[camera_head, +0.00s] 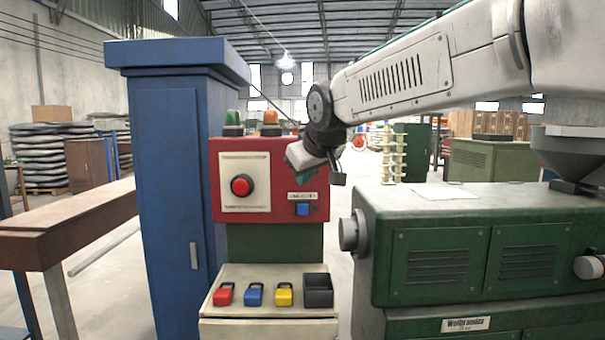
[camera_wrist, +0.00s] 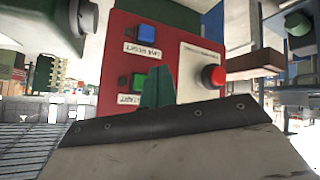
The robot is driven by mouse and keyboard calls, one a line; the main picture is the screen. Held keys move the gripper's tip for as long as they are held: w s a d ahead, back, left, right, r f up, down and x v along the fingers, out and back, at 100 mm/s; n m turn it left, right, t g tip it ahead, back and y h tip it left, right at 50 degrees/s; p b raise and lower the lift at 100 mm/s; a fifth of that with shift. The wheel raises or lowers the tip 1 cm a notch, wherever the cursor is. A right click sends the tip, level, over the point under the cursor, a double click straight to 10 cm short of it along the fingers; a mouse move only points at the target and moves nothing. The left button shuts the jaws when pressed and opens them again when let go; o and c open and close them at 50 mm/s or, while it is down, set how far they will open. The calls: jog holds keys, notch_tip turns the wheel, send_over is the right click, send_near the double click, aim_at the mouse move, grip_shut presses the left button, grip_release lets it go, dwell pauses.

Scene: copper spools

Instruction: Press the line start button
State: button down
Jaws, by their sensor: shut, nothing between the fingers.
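The red control panel (camera_head: 268,215) faces me, with a red mushroom button (camera_head: 241,186) on a pale plate and a blue button (camera_head: 303,209) at lower right. In the wrist view the panel appears upside down. There a green button (camera_wrist: 138,83) sits beside a label that seems to read START, with the blue button (camera_wrist: 146,33) above it and the red button (camera_wrist: 214,76) to the right. My gripper (camera_wrist: 157,75) is shut and empty, its greenish fingers just right of the green button and partly overlapping it. Whether they touch the panel I cannot tell. In the head view my wrist hides the green button.
A blue cabinet (camera_head: 168,190) stands left of the panel, a green machine (camera_head: 470,225) right. Below the panel, a shelf (camera_head: 265,312) holds red, blue and yellow padlocks and a black bin (camera_head: 318,290). Green (camera_head: 233,118) and orange (camera_head: 270,117) lamps top the panel.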

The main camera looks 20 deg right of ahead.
jog(key=shift+w+d, duration=0.25)
jog(key=shift+w, duration=0.6)
jog(key=shift+w+d, duration=0.3)
jog(key=shift+w, duration=0.55)
jog(key=shift+w+d, duration=0.25)
jog(key=shift+w, duration=0.6)
jog(key=shift+w+d, duration=0.15)
jog(key=shift+w, duration=0.25)
jog(key=shift+w+d, duration=0.15)
jog(key=shift+w, duration=0.25)
dwell(0.7)
jog(key=shift+s, duration=0.1)
jog(key=shift+s+a, duration=0.3)
jog(key=shift+s, duration=0.45)
jog(key=s, duration=0.1)
jog(key=s+a, duration=0.1)
jog(key=s, duration=0.2)
jog(key=shift+s+a, duration=0.25)
jog(key=shift+s, duration=0.1)
